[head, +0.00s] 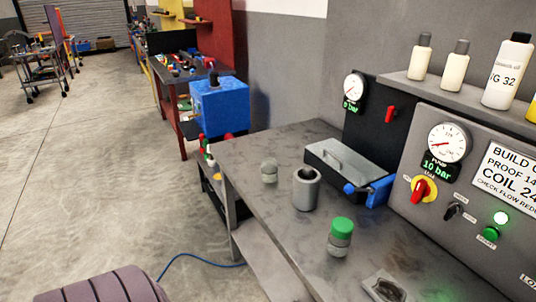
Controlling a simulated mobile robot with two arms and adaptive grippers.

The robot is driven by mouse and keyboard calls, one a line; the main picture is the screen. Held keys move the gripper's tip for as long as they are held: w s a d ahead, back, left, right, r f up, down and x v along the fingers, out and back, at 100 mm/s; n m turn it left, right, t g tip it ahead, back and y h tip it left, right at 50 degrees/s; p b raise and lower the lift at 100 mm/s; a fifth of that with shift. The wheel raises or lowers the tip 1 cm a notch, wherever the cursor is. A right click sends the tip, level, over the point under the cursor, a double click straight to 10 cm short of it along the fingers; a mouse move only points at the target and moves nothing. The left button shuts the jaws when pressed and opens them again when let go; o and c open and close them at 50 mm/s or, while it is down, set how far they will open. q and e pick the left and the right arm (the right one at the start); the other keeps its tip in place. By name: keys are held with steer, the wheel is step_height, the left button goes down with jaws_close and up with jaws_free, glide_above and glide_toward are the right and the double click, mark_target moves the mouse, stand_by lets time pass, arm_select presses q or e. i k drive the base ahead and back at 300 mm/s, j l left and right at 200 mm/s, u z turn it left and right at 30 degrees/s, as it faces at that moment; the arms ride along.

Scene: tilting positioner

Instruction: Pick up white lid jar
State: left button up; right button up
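A small jar with a pale, whitish lid (269,171) stands upright on the grey bench top (262,215), near its left edge. A jar with a green lid (341,237) stands upright nearer to me on the same bench. Between them is a grey open cylinder (307,190) with a dark opening. Neither of my grippers shows in the head view, and nothing covers the pale-lidded jar.
A grey metal box with a blue part (345,168) lies at the back of the bench. A control panel with a gauge (449,142) borders the right side, with several bottles on the shelf above. Floor is open at left; a blue hose (195,257) lies there.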

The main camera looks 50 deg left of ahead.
mark_target(269, 166)
steer(key=u, duration=1.5)
steer(key=z, duration=0.1)
steer(key=i+j, duration=0.05)
